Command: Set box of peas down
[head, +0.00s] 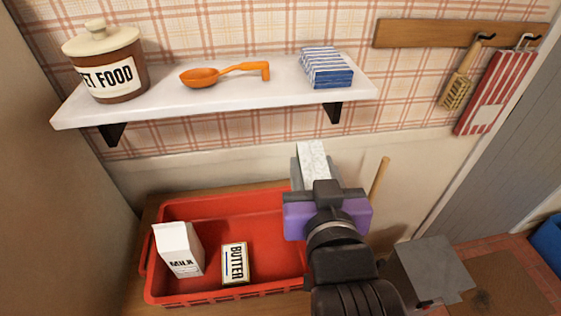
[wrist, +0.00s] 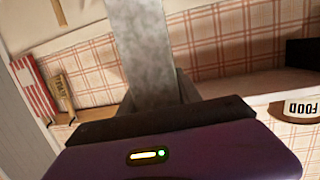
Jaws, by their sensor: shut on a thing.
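My gripper (head: 313,178) is shut on a pale, speckled box (head: 312,156), which I take to be the box of peas; no label on it shows. The box sticks out beyond the purple gripper body, in front of the wall and below the shelf, near the back right of the red crate (head: 215,197). In the wrist view a grey mottled slab (wrist: 141,45), apparently the held box, rises from the gripper. The fingertips are mostly hidden. I cannot tell whether the box touches anything below. A milk carton (head: 180,252) and a butter box (head: 235,262) stand in the crate.
A white shelf (head: 215,98) above holds a pet food jar (head: 107,68), an orange ladle (head: 225,74) and a blue-and-white stack (head: 326,68). A wooden stick (head: 380,178) stands right of my gripper. The crate's back left is clear.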

